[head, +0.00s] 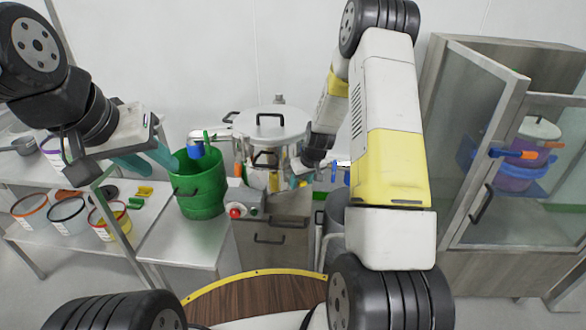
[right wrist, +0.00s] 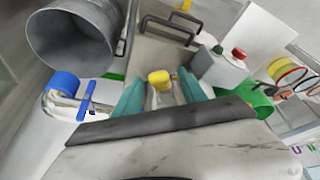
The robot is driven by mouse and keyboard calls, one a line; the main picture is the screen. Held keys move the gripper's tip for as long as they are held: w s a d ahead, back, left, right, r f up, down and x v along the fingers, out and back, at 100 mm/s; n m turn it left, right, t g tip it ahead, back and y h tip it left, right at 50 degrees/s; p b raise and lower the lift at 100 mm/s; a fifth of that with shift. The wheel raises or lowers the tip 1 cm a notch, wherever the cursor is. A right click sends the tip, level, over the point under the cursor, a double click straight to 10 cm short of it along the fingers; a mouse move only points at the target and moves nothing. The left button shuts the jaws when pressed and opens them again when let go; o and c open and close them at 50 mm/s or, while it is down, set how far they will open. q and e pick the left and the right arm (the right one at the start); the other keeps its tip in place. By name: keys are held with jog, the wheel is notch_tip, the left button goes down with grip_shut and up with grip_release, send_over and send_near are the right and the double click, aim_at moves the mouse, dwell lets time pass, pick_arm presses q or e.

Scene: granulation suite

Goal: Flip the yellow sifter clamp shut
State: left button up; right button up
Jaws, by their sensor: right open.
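The sifter (head: 268,122) is a steel drum with a lid and a black handle, standing on a cabinet at the centre of the head view. The yellow clamp (right wrist: 160,78) shows in the right wrist view as a yellow grip on a metal lever. It lies between the teal fingers of my right gripper (right wrist: 162,92), which is open around it; contact cannot be told. In the head view my right gripper (head: 302,180) is at the sifter's front right, partly hidden by my arm. My left gripper (head: 146,161) is open and empty, beside the green bucket.
A green bucket (head: 198,190) stands left of the sifter. A control box with a red button (head: 236,212) is in front. Several tubs, one yellow-banded (head: 108,222), stand on the left bench. A glass-door cabinet (head: 478,150) stands open at right. A grey bin (right wrist: 75,42) is near my right gripper.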

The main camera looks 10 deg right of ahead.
jog(key=shift+c, duration=0.2)
grip_shut()
dwell(1.2)
